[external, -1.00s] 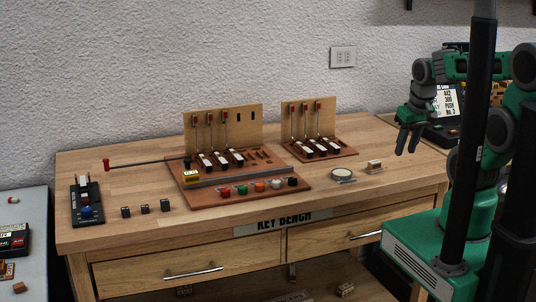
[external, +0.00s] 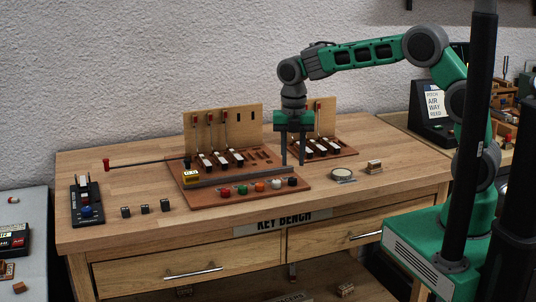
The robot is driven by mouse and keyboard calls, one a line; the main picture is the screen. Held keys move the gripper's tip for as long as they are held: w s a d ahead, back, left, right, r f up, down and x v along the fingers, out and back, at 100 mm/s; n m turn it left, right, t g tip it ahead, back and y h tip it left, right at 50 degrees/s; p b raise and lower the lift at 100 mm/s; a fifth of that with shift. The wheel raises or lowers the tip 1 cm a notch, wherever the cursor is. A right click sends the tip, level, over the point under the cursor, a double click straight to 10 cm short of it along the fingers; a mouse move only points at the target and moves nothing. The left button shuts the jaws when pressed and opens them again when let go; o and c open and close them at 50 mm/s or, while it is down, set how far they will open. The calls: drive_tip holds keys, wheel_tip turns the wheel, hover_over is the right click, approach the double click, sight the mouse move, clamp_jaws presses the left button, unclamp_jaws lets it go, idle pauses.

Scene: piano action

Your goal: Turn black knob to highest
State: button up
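The black knob (external: 292,182) is the rightmost of a row of coloured knobs along the front of the larger reddish-brown board (external: 220,201) on the bench. It is small, and its turn setting cannot be read. My gripper (external: 293,163) points straight down just above and behind the black knob, over the right end of the board. Its two dark fingers are apart with a gap between them and nothing visible inside. Whether the fingertips touch anything cannot be told.
Red (external: 225,192), green (external: 243,189), orange (external: 260,186) and white (external: 276,184) knobs stand left of the black one. A smaller key board (external: 345,153) is behind right. A round dish (external: 342,174) and a wooden block (external: 374,167) lie to the right. A red-tipped rod (external: 107,164) sticks out left.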

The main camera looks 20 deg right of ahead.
sight(292, 177)
wheel_tip(292, 177, down, 6)
drive_tip(key=shift+r, duration=0.2)
clamp_jaws()
idle(0.4)
